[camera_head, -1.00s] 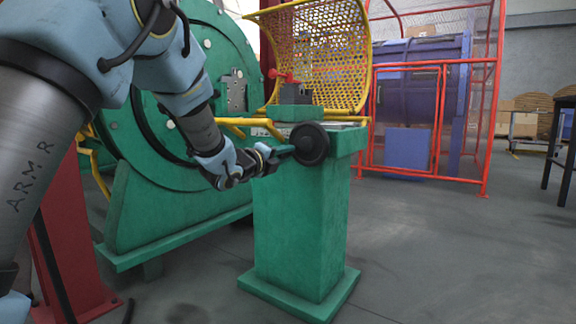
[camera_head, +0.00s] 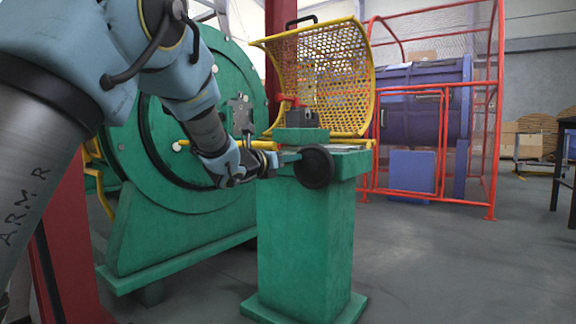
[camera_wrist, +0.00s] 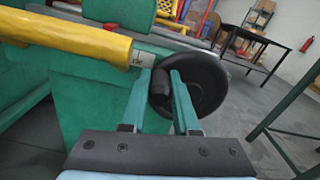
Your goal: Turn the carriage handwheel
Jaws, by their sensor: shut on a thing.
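The carriage handwheel (camera_head: 315,166) is a black disc on the front of the green pedestal (camera_head: 300,245). In the wrist view the handwheel (camera_wrist: 208,82) is right of and beyond my fingertips, with its dark grip (camera_wrist: 160,88) between the two green fingers. My gripper (camera_head: 287,157) reaches in from the left, at the wheel's upper left side. In the wrist view my gripper (camera_wrist: 164,74) is shut on the handwheel's grip. The grip is partly hidden by the fingers.
A yellow bar (camera_wrist: 65,35) runs close to the left of my fingers. A yellow mesh guard (camera_head: 325,70) stands above the pedestal, and the large green drum (camera_head: 160,150) is behind my arm. A red-framed cage (camera_head: 420,120) is at the back.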

